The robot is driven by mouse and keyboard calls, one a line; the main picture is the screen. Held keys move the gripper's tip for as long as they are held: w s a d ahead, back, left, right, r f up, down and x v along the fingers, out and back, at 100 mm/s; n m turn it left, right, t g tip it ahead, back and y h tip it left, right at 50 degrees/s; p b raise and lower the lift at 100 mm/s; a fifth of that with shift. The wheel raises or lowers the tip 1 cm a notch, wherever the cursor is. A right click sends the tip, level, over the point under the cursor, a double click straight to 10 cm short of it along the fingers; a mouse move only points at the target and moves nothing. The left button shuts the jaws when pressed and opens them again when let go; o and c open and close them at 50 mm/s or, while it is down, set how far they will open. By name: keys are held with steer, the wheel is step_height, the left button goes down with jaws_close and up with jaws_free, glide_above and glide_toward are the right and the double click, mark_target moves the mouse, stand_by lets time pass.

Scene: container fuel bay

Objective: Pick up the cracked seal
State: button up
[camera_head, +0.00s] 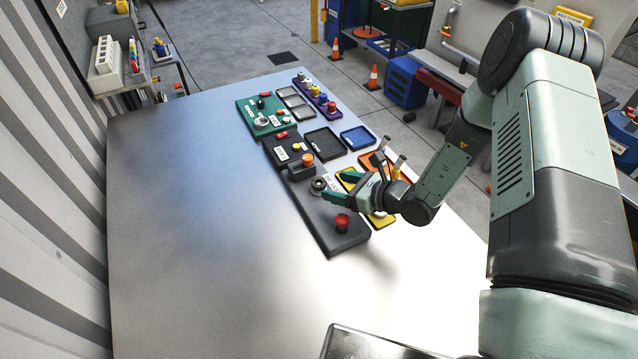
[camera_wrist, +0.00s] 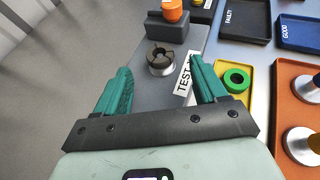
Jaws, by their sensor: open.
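A dark brown ring (camera_wrist: 158,52), seemingly the cracked seal, sits on a silver round seat on the grey test panel. Its top shows notch-like marks; I cannot make out a crack for sure. It also shows small in the head view (camera_head: 318,184). My gripper (camera_wrist: 161,68) is open and empty, its two green fingers pointing at the ring from the near side. The ring appears between the fingertips and beyond them, apparently untouched. In the head view my gripper (camera_head: 341,187) is low over the panel, just right of the ring. A green ring (camera_wrist: 236,79) lies in the yellow tray.
The grey panel (camera_head: 335,200) carries a red button (camera_head: 342,221) and an orange knob (camera_head: 308,158). A black FAULTY tray (camera_wrist: 236,30), blue GOOD tray (camera_wrist: 292,42) and orange tray (camera_wrist: 289,72) with silver-based parts lie to the right. The table's left side is clear.

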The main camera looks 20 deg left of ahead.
mark_target(318, 181)
steer(key=shift+x, duration=2.4)
steer(key=c, duration=1.1)
steer(key=shift+r, duration=0.1)
